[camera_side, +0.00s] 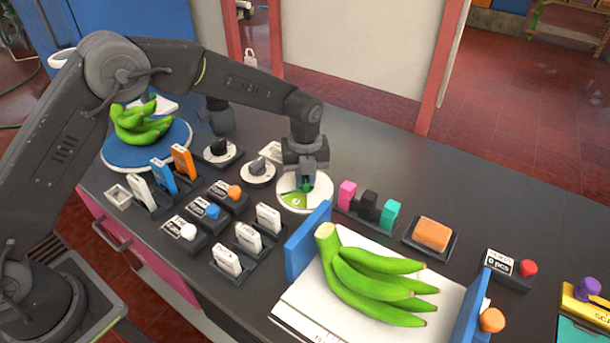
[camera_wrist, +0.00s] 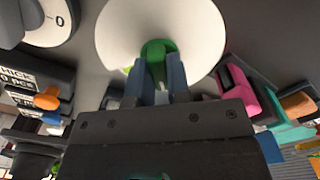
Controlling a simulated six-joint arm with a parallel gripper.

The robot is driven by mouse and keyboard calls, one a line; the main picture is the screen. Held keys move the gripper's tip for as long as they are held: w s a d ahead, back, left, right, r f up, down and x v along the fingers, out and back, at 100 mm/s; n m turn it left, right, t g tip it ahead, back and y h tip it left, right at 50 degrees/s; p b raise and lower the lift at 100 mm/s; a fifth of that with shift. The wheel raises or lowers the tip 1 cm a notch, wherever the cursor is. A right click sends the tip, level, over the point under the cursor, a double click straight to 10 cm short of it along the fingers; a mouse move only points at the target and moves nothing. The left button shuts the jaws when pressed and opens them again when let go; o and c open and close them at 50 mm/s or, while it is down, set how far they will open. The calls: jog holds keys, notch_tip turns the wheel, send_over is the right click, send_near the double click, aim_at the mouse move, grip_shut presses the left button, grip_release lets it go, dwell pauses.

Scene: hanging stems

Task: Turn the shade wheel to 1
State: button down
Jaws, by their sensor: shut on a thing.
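The shade wheel (camera_side: 293,204) is a round white disc with a green sector, lying on the dark bench in the side view. It also shows as a white disc (camera_wrist: 200,35) in the wrist view, with a green grip (camera_wrist: 155,52) standing at its middle. My gripper (camera_side: 307,183) is over the wheel and points down. In the wrist view its two fingers (camera_wrist: 161,75) are closed on the green grip from both sides. A small mark shows on the green sector, but I cannot read the wheel's number. My fingers hide part of the disc.
Two dark-knobbed dials (camera_side: 258,171) stand left of the wheel. Pink, black and teal blocks (camera_side: 368,207) stand close on its right. A blue panel (camera_side: 307,241) and green bananas (camera_side: 375,280) on a white board are in front. Bare bench lies behind the blocks.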

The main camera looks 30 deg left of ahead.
jog(key=n, duration=2.1)
jog(key=shift+n, duration=0.3)
jog(key=n, duration=0.5)
jog(key=shift+r+n, duration=0.1)
jog(key=shift+n, duration=0.3)
jog(key=c, duration=1.1)
grip_release()
